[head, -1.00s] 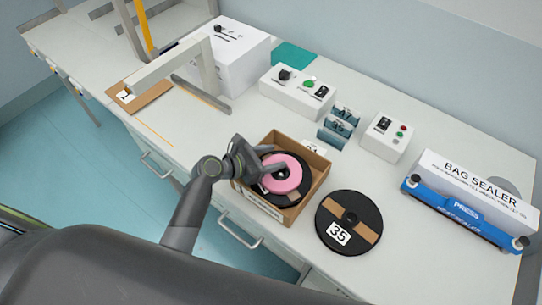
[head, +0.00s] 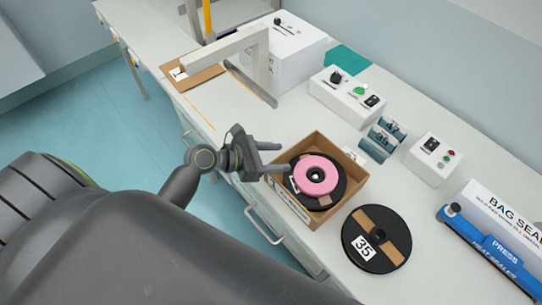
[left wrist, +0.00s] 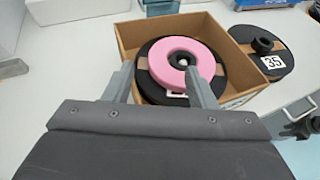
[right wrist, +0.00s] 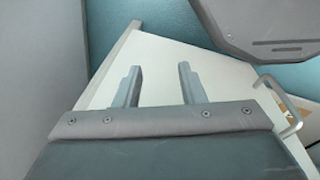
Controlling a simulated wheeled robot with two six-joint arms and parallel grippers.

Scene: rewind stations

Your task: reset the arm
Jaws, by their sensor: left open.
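My left gripper (head: 282,157) is open and empty at the left edge of an open cardboard box (head: 340,149). It also shows in the left wrist view (left wrist: 158,70), its fingers spread in front of the box's contents. In the box a pink ring (head: 316,172) lies on top of a black reel (head: 330,199). My right gripper (right wrist: 158,68) shows only in the right wrist view, fingers apart with nothing between them, above a pale surface.
A black reel marked 35 (head: 358,222) lies right of the box. Behind stand blue holders (head: 378,138), control boxes (head: 347,96) (head: 433,158) and a blue bag sealer (head: 487,245). A grey arm-like stand (head: 225,52) is at the back left. A drawer handle (right wrist: 290,115) is near my right gripper.

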